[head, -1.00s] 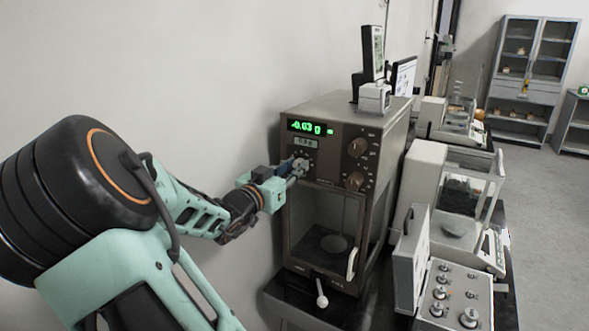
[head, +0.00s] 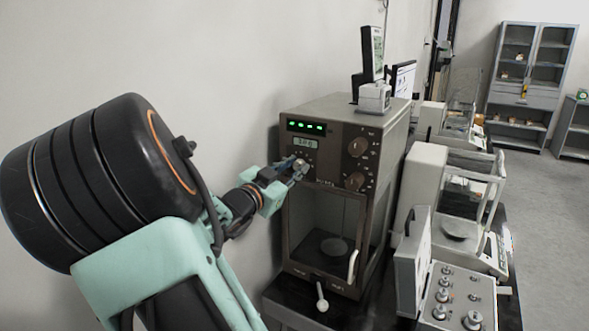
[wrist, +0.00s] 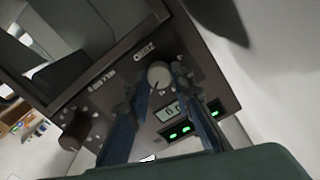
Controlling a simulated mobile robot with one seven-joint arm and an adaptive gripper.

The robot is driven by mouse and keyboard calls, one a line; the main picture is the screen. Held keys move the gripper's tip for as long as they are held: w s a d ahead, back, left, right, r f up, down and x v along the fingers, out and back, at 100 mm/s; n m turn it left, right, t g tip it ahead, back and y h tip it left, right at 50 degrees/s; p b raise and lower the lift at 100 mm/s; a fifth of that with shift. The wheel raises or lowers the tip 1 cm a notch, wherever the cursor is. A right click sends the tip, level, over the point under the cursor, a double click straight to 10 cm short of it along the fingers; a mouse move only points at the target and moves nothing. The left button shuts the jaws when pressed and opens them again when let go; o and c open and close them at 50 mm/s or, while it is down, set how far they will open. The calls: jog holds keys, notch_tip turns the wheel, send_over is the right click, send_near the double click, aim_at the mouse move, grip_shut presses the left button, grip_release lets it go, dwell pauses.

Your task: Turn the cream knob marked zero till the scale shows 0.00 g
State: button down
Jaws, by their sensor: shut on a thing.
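The cream knob (head: 301,164) is on the upper left of the brown scale's front (head: 325,181). In the wrist view the knob (wrist: 159,74) has a dark pointer line, and the word ZERO shows upside down beside it. My gripper (head: 296,169) is shut on the knob; in the wrist view its two blue-grey fingers (wrist: 159,84) stand on either side of it. The green display (head: 306,127) shows several short dashes and no readable number. A small grey window (head: 305,142) below it has characters too small to read surely.
A glass door with a white handle (head: 352,265) is below. A white balance (head: 425,185) and an open case of weights (head: 455,295) stand to the right. The wall is close on the left.

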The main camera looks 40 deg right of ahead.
jog(key=c, duration=1.7)
grip_release()
jog(key=v, duration=1.2)
jog(key=shift+s, duration=0.1)
